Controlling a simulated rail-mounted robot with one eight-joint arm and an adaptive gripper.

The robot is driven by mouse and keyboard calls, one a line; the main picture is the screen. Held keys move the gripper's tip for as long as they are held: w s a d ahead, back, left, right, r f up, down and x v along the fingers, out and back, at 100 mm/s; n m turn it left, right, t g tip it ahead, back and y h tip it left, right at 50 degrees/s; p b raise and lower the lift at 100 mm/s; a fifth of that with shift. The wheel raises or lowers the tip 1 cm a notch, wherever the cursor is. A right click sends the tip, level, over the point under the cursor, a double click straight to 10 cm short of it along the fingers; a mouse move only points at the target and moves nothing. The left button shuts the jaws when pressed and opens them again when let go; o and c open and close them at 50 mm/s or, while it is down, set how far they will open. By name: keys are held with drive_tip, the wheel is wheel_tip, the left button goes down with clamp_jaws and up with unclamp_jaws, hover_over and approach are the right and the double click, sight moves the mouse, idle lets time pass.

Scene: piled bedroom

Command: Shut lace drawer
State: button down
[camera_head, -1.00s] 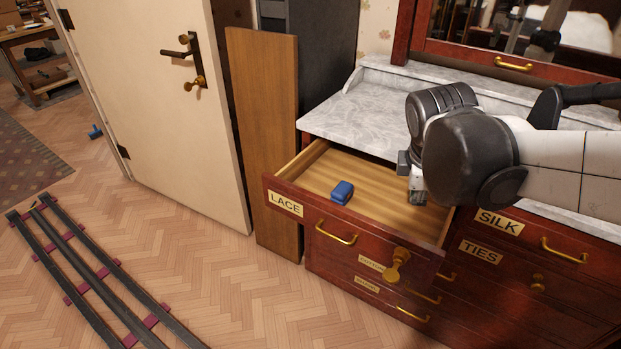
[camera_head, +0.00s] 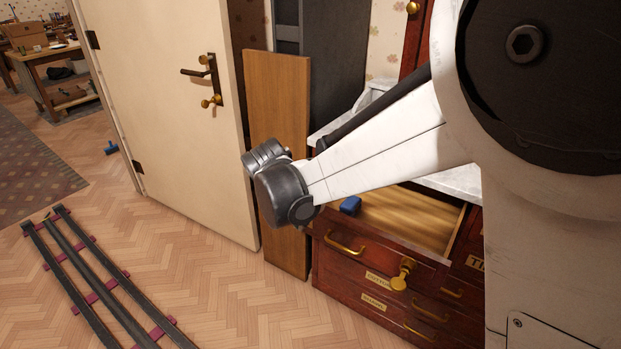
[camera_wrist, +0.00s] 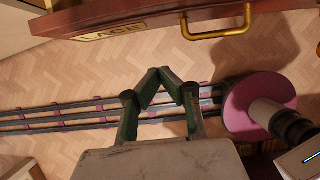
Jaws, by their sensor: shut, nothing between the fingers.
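The lace drawer (camera_head: 409,248) is pulled out from the red-brown dresser, with a brass handle (camera_head: 345,243) on its front. A blue object (camera_head: 351,206) lies inside it. In the head view my arm hides the drawer's left front corner and its label. In the wrist view the drawer front (camera_wrist: 155,17) crosses the top, with the LACE label (camera_wrist: 110,32) and the handle (camera_wrist: 218,29). My gripper (camera_wrist: 166,76) is shut and empty, apart from the drawer front and over the floor. Its fingers are hidden in the head view.
A wooden panel (camera_head: 277,120) stands left of the dresser, close behind my wrist in the picture. A cream door (camera_head: 170,100) is further left. Dark rails (camera_head: 100,285) run along the floor. Open floor (camera_head: 220,290) lies in front of the dresser.

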drive_tip(key=shift+w+d+f+b, duration=0.25)
drive_tip(key=shift+w+d+f, duration=0.3)
drive_tip(key=shift+w+f, duration=0.45)
drive_tip(key=shift+w+d+f+b, duration=0.3)
drive_tip(key=shift+w+d+f, duration=0.2)
drive_tip(key=shift+w+f, duration=0.5)
drive_tip(key=shift+w+d+f+b, duration=0.25)
drive_tip(key=shift+w+d+f, duration=0.3)
drive_tip(key=shift+w+f, duration=0.45)
drive_tip(key=shift+s+f, duration=0.15)
